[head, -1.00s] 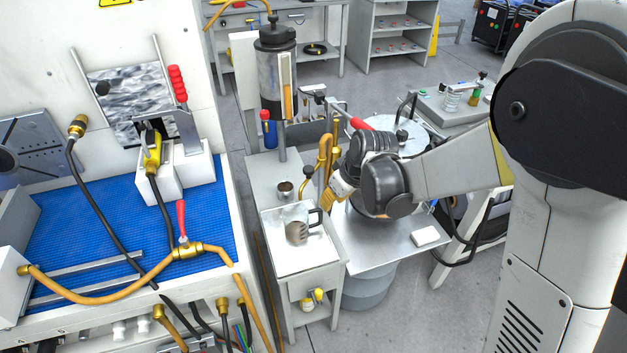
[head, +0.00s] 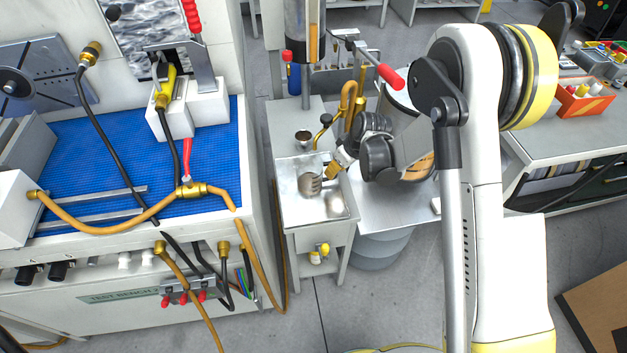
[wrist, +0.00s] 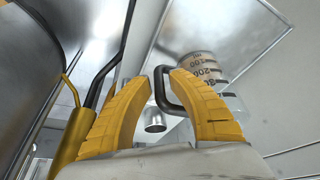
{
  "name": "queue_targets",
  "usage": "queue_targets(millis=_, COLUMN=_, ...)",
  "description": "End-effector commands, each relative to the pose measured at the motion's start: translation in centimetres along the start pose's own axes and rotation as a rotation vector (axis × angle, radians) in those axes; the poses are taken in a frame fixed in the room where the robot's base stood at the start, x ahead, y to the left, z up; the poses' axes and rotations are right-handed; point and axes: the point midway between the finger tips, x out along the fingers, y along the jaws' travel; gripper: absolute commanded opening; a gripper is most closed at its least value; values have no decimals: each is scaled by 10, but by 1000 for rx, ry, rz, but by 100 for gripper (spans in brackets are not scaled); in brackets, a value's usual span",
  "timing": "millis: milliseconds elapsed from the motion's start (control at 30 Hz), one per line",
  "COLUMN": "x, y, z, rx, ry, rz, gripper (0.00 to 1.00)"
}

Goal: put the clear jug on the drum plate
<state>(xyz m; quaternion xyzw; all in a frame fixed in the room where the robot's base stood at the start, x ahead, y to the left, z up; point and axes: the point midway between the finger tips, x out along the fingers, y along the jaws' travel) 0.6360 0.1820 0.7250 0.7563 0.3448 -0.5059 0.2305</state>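The clear jug (head: 313,182) stands in the metal tray (head: 343,213) on the small white cabinet. In the wrist view the jug (wrist: 207,72) shows its printed scale and dark handle (wrist: 161,92); the right finger hides part of both. My gripper (head: 332,172) is at the handle side of the jug. In the wrist view the yellow fingertips of my gripper (wrist: 160,78) are close together, one on each side of the handle, and seem shut on it. The drum plate (head: 385,208) is the flat metal sheet on the grey drum, right of the tray; my arm hides part of it.
Brass pipes (head: 350,105) and a red-ended lever (head: 391,76) rise close behind my gripper. The blue-matted test bench (head: 85,170) with hoses is at the left. The plate's front part is clear.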

Motion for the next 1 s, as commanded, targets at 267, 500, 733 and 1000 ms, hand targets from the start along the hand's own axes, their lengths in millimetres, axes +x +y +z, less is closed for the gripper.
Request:
queue_targets(millis=267, x=4, y=0, z=0, rx=1, ry=0, rz=0, gripper=16)
queue_targets(millis=500, x=3, y=0, z=0, rx=1, ry=0, rz=0, gripper=0)
queue_targets(millis=733, x=3, y=0, z=0, rx=1, ry=0, rz=0, gripper=0)
queue_targets(millis=1000, x=0, y=0, z=-1, rx=1, ry=0, rz=0, gripper=0)
